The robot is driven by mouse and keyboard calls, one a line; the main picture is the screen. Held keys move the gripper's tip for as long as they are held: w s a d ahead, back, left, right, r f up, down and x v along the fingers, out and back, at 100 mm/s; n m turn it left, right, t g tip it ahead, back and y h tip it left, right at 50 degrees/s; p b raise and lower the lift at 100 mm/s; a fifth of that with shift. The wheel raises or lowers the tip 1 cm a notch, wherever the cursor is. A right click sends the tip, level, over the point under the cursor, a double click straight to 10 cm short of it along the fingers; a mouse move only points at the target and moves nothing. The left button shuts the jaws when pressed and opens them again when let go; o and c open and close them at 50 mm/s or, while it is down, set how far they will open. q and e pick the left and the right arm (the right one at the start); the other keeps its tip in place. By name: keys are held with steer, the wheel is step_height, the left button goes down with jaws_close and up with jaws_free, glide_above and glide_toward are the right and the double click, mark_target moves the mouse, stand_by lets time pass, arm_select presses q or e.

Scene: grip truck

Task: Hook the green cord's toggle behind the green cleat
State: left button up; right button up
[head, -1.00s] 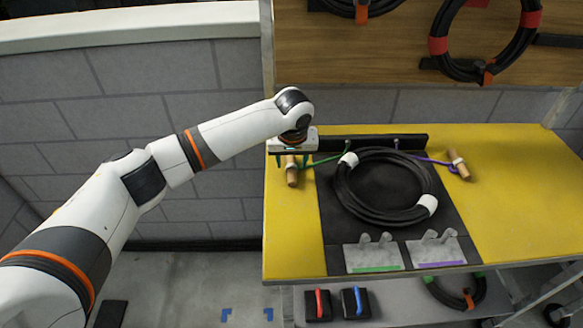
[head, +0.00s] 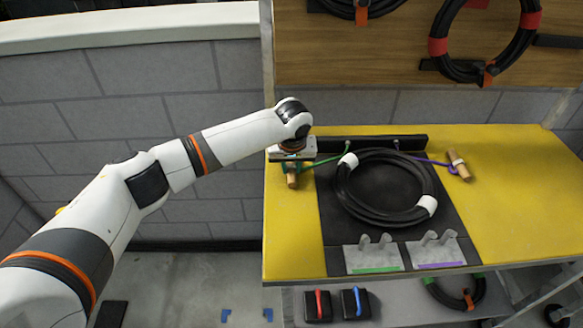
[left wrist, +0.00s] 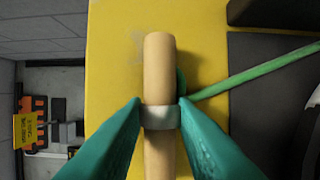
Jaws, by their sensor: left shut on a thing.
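My left gripper (left wrist: 160,104) is shut on the toggle at this band, one teal finger on each side. The green cord (head: 328,160) runs from the toggle to the black bar at the back of the mat. The green cleat (head: 375,257), a grey plate with two prongs and a green strip, sits at the mat's front left. My right gripper is not in view.
A coiled black cable (head: 345,200) with white bands lies on the dark mat. A purple-striped cleat (head: 437,250) sits right of the green one. A second toggle (head: 458,166) on a purple cord lies at right. Yellow table is clear at the front left.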

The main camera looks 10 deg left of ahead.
mark_target(292, 167)
arm_select(q)
step_height(292, 167, up, 9)
steer(key=shift+f+b, duration=0.2)
steer(key=shift+b, duration=0.15)
step_height(292, 167, up, 3)
steer(key=p, duration=0.2)
steer(key=shift+r+p, duration=0.1)
steer(key=shift+p, duration=0.2)
steer(key=shift+f, duration=1.3)
